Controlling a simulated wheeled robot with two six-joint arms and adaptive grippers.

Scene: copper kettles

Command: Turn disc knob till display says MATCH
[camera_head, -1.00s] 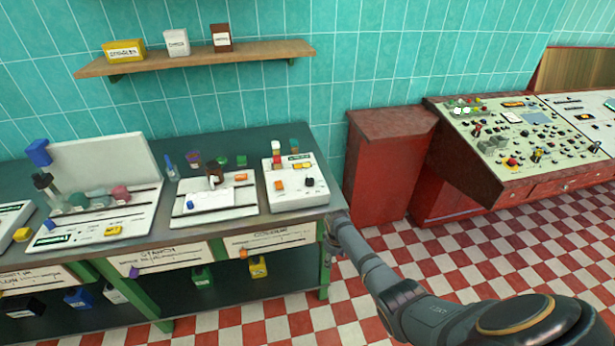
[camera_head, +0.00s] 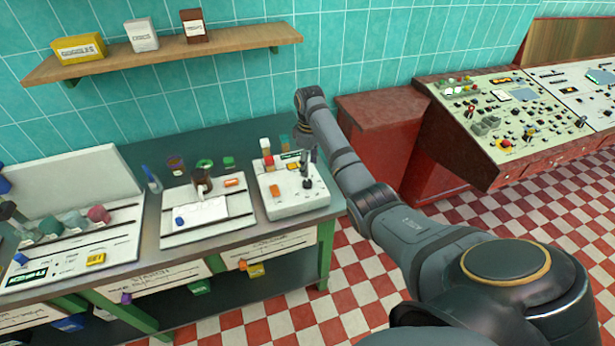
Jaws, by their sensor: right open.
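The white instrument box (camera_head: 285,208) stands at the right end of the bench. A small dark knob (camera_head: 307,184) sits on its sloped top, right of an orange part (camera_head: 275,191). A small dark display (camera_head: 290,156) with green marks is at its back edge; its text is too small to read. My right gripper (camera_head: 308,168) points down just above the knob, its dark fingers open. Whether the fingers reach around the knob I cannot tell. My left gripper is not in view.
The dark green bench (camera_head: 245,135) also holds a white panel (camera_head: 180,235) with small jars, left of the box. A wall shelf (camera_head: 170,62) carries three small boxes. A red cabinet (camera_head: 385,110) and control console (camera_head: 520,115) stand to the right.

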